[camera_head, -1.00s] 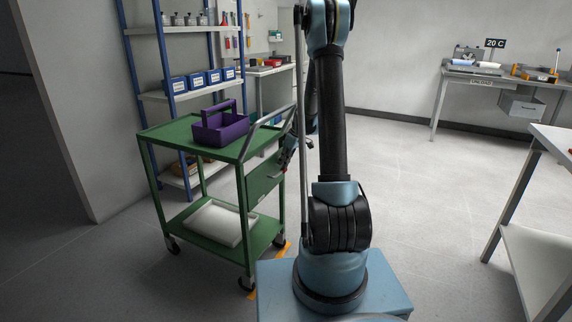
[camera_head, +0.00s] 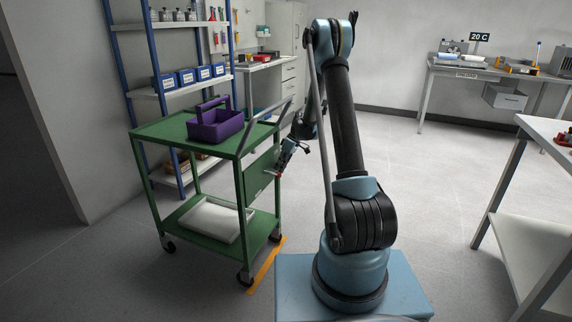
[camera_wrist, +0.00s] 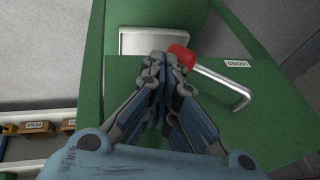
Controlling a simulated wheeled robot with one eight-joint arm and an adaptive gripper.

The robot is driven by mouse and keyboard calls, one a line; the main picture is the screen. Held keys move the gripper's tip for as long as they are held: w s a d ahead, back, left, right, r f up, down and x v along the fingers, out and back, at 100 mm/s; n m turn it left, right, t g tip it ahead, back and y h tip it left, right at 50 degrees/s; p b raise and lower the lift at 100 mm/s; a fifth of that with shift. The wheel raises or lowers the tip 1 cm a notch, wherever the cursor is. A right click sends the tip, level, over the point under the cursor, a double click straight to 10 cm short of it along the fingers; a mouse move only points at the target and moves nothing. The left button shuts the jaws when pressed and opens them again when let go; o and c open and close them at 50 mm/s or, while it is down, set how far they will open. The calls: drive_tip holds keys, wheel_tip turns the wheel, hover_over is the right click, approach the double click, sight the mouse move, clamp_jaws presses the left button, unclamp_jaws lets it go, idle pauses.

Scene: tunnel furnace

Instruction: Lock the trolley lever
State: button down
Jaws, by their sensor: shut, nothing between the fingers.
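The green trolley (camera_head: 190,145) stands left of my arm. In the wrist view, its green side panel (camera_wrist: 125,80) carries a lever, a bent bare metal rod (camera_wrist: 222,82) with a red end (camera_wrist: 182,55). The rod slants down to the right below a white label reading LOCKED (camera_wrist: 237,63). My gripper (camera_wrist: 163,62) is shut and empty, its fingertips just left of the red end; I cannot tell whether they touch it. In the head view my gripper (camera_head: 281,170) is at the trolley's right side, where the lever is too small to make out clearly.
A purple tote (camera_head: 216,125) sits on the trolley's top and a white tray (camera_head: 209,219) on its lower shelf. A blue-post shelf rack (camera_head: 154,60) stands behind it. A white table (camera_head: 528,190) is at the right; floor between is clear.

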sight(279, 175)
drive_tip(key=f, duration=0.1)
drive_tip(key=s+f, duration=0.1)
drive_tip(key=f, duration=0.2)
drive_tip(key=shift+s+a, duration=0.2)
drive_tip(key=shift+a, duration=0.2)
drive_tip(key=shift+s+a+f, duration=0.3)
drive_tip(key=shift+s+f, duration=0.3)
drive_tip(key=shift+f, duration=0.1)
drive_tip(key=shift+s+a+f, duration=0.25)
drive_tip(key=shift+s+f, duration=0.3)
drive_tip(key=shift+f, duration=0.1)
drive_tip(key=w+d+r, duration=0.1)
drive_tip(key=w+d, duration=0.5)
drive_tip(key=d, duration=0.1)
drive_tip(key=shift+w+r, duration=0.25)
drive_tip(key=shift+w, duration=0.15)
